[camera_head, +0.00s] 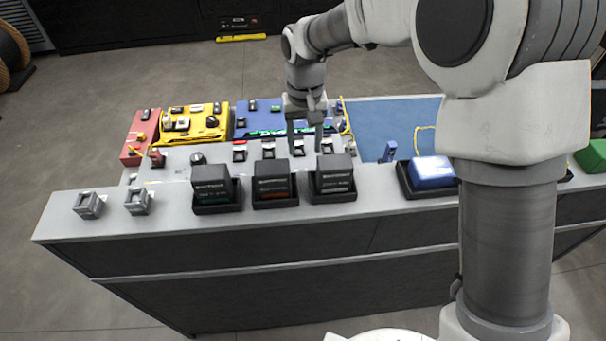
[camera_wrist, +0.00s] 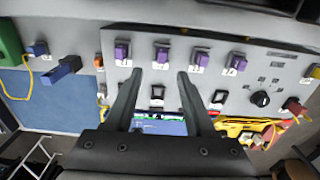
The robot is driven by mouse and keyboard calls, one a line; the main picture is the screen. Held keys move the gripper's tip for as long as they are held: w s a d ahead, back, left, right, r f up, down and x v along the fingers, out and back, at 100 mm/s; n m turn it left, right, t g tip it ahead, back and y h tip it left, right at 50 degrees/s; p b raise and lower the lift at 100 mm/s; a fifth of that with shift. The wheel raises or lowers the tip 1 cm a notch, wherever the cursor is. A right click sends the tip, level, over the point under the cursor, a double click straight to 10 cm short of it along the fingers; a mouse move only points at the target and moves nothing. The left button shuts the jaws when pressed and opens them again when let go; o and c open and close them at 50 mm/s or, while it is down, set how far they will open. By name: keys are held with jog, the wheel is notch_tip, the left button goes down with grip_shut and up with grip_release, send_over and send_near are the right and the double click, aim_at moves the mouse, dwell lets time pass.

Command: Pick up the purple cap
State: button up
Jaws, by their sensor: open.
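In the wrist view, several purple caps stand in a row on a light grey panel (camera_wrist: 265,65). One purple cap (camera_wrist: 162,55) lies just beyond my fingertips, roughly in line with the gap between them. Another purple cap (camera_wrist: 122,51) is to its left, and others (camera_wrist: 198,60) (camera_wrist: 236,63) are to its right. My gripper (camera_wrist: 159,74) is open, with nothing held between its fingers. In the head view my gripper (camera_head: 304,148) points down over the grey panel behind the black boxes. The purple caps cannot be made out there.
Three black boxes (camera_head: 333,178) stand along the bench's front edge. A blue-and-white box (camera_head: 432,173) is to their right. Black switches (camera_wrist: 157,96) sit on the panel near my fingers. A yellow unit (camera_head: 195,123) and blue mat (camera_head: 390,118) lie on the bench.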

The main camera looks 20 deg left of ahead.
notch_tip(320, 180, down, 5)
jog(key=shift+r, duration=0.15)
jog(key=shift+a+f, duration=0.15)
jog(key=shift+f, duration=1.15)
jog(key=shift+a+f, duration=0.15)
jog(key=shift+f, duration=1.15)
grip_shut()
